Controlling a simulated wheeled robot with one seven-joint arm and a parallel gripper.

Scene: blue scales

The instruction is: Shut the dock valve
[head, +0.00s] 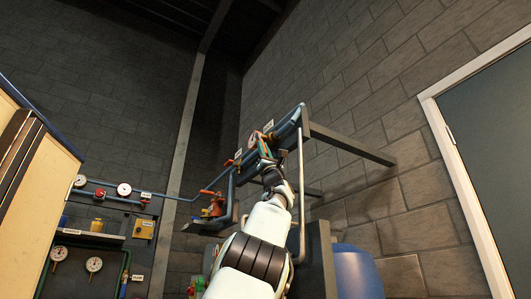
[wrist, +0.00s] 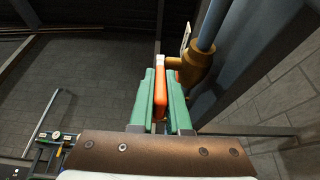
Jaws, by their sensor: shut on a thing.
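In the wrist view, my gripper (wrist: 160,76) has its green fingers closed on both sides of an orange lever (wrist: 160,98). The lever sits beside a brass valve body (wrist: 194,72) on a blue-grey pipe (wrist: 212,25). A pale tag (wrist: 186,38) hangs by the valve, seen nearly edge-on and unreadable, so I cannot tell whether this is the dock valve. In the head view, my gripper (head: 264,147) is raised at the wall pipework, beside a pale tag (head: 268,125). My fingers and arm hide most of the lever there.
A thick blue-grey pipe (head: 289,124) and a bracket bar (head: 350,145) stand out from the right wall. Another orange-handled valve (head: 215,207) is lower left. Gauges (head: 124,189) line the left wall. A blue drum (head: 358,272) stands below right, near a white-framed door (head: 490,150).

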